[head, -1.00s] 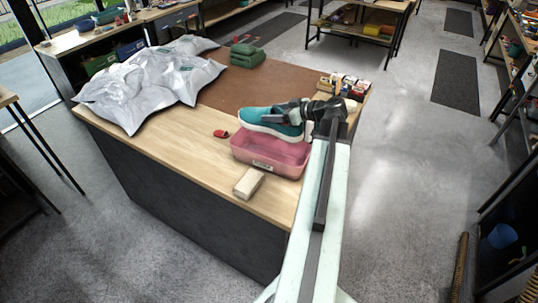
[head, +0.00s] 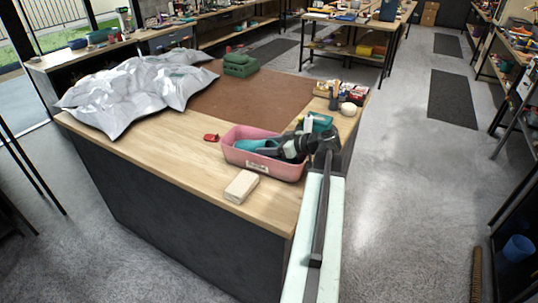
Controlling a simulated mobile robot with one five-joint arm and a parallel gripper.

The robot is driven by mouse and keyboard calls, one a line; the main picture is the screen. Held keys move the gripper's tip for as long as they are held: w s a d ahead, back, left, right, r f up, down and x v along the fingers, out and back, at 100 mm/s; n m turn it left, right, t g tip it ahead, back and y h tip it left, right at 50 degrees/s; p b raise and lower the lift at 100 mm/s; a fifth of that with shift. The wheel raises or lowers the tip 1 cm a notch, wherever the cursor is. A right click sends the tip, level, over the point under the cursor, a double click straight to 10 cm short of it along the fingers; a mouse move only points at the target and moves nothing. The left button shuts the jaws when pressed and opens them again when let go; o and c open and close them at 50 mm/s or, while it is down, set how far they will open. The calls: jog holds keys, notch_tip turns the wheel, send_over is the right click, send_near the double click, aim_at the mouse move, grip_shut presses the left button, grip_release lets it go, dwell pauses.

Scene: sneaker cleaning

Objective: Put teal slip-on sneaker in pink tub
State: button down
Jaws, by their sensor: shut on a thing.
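The teal slip-on sneaker (head: 255,146) is low in the pink tub (head: 262,169), its teal toe end toward the left. The tub stands on the wooden table near its front right corner. My gripper (head: 278,147) reaches into the tub from the right and is shut on the sneaker. The dark gripper body covers the sneaker's right part. I cannot tell whether the sneaker touches the tub floor.
A beige block (head: 241,187) lies in front of the tub, and a small red item (head: 211,137) lies to its left. A teal item (head: 320,121) and a round pale item (head: 348,109) are behind my gripper. A crumpled silver sheet (head: 140,88) covers the table's left; the brown mat (head: 245,100) has free room.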

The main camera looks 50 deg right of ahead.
jog(key=shift+f, duration=0.4)
jog(key=shift+c, duration=1.6)
grip_release()
jog(key=shift+s+d+r+p, duration=0.1)
jog(key=shift+s+r+p, duration=0.25)
jog(key=shift+r+p, duration=0.1)
jog(key=p+v, duration=0.4)
jog(key=v, duration=0.7)
jog(key=shift+f, duration=0.1)
jog(key=shift+s, duration=0.2)
